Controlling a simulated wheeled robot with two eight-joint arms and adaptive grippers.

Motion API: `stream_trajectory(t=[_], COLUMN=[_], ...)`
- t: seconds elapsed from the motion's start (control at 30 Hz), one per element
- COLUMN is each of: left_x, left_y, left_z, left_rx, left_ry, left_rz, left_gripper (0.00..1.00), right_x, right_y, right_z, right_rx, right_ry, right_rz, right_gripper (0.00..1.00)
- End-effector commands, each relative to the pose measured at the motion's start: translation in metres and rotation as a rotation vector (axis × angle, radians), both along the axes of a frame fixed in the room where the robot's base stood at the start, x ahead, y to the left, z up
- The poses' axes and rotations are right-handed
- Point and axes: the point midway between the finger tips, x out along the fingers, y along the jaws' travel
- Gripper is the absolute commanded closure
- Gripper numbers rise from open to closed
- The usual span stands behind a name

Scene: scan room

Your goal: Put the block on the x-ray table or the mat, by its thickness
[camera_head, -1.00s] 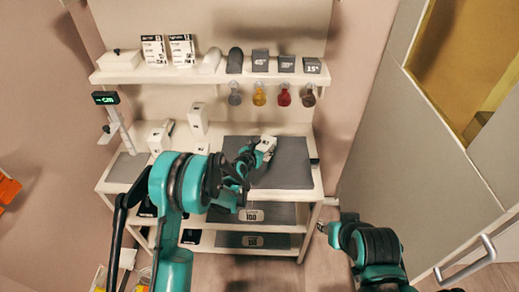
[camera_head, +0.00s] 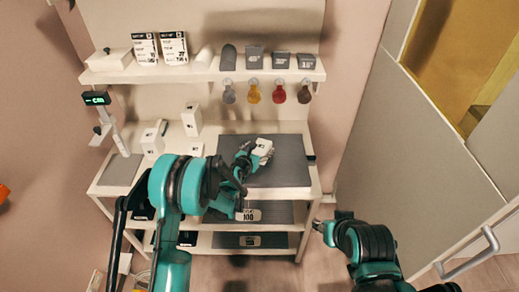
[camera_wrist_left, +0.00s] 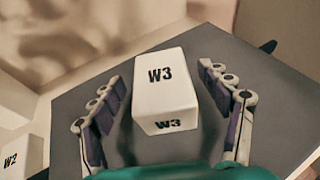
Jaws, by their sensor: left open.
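A white block marked W3 (camera_head: 263,147) rests on the large dark grey mat-like panel (camera_head: 285,177) on the table top. It also shows in the left wrist view (camera_wrist_left: 165,88). My left gripper (camera_wrist_left: 160,82) is open, with one finger on each side of the block. Narrow gaps show between the fingers and the block. The block's underside is hidden. My right gripper (camera_head: 320,227) is low, right of the table, and too small to read. A smaller grey pad (camera_head: 121,170) lies at the table's left end.
Other white blocks (camera_head: 191,119) stand at the back left, one marked W2 (camera_wrist_left: 12,158) in the wrist view. A device with a green display (camera_head: 97,98) stands at the left. A shelf (camera_head: 200,75) above holds boxes and dark blocks. Lower shelves hold dark plates (camera_head: 250,240).

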Motion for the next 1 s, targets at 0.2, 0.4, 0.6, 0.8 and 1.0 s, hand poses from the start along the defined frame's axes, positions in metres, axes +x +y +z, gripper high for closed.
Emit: stream_trajectory(t=[0.2, 0.4, 0.6, 0.8, 1.0], left_x=[-0.018, -0.058, -0.09, -0.103, -0.102], left_y=[0.008, 0.025, 0.038, 0.043, 0.045], left_z=[0.012, 0.028, 0.039, 0.044, 0.065], left_rx=[0.0, 0.001, -0.001, 0.0, -0.075], left_ry=[0.0, 0.0, 0.0, 0.0, -0.014], left_rz=[0.001, 0.002, 0.001, 0.0, 0.03], left_gripper=[0.23, 0.23, 0.23, 0.23, 0.23], right_x=[0.0, 0.0, 0.0, 0.0, 0.0], right_y=[0.0, 0.0, 0.0, 0.0, 0.0], right_z=[0.008, 0.015, 0.02, 0.021, 0.021], right_rx=[0.0, 0.0, 0.0, 0.0, 0.0], right_ry=[0.0, 0.0, 0.0, 0.0, 0.0], right_rz=[0.0, 0.0, 0.0, 0.0, 0.0], right_gripper=[0.6, 0.6, 0.6, 0.6, 0.6])
